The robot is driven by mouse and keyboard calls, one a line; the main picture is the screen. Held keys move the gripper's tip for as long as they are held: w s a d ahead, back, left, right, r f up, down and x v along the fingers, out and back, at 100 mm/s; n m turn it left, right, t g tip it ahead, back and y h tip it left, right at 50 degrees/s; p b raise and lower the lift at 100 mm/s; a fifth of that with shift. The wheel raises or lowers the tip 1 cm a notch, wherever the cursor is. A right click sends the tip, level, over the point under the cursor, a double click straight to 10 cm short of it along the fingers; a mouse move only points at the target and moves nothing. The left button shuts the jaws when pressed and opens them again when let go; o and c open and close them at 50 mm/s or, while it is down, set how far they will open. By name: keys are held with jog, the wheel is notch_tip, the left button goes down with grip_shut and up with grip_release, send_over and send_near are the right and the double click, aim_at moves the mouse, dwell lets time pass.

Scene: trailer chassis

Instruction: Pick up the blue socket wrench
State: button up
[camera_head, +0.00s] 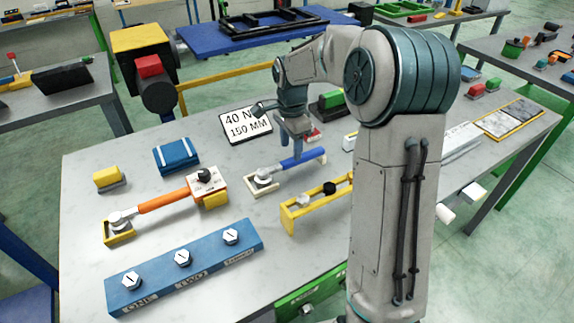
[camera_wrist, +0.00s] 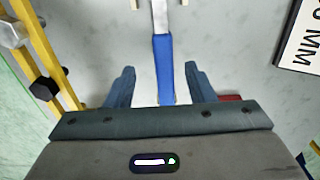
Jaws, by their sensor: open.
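The blue socket wrench (camera_head: 300,160) lies on the grey table in the head view, its metal head resting at a small pale holder to the left. In the wrist view its blue handle (camera_wrist: 165,68) runs up the middle of the picture. My gripper (camera_head: 296,153) is over the handle. In the wrist view my gripper (camera_wrist: 158,82) is open, with one finger on each side of the handle and a gap on both sides. The handle's near end is hidden behind the gripper body.
A yellow frame (camera_head: 290,219) with bolts stands near the wrench, and it also shows in the wrist view (camera_wrist: 47,45). A sign reading 40 N, 150 MM (camera_head: 245,124) is behind. An orange-handled wrench (camera_head: 163,201) and a blue bolt block (camera_head: 185,268) are left and in front.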

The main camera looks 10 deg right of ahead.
aim_at(291, 159)
jog(key=f, duration=0.5)
jog(key=f+p, duration=0.1)
jog(key=f, duration=0.2)
jog(key=shift+w, duration=0.25)
grip_shut()
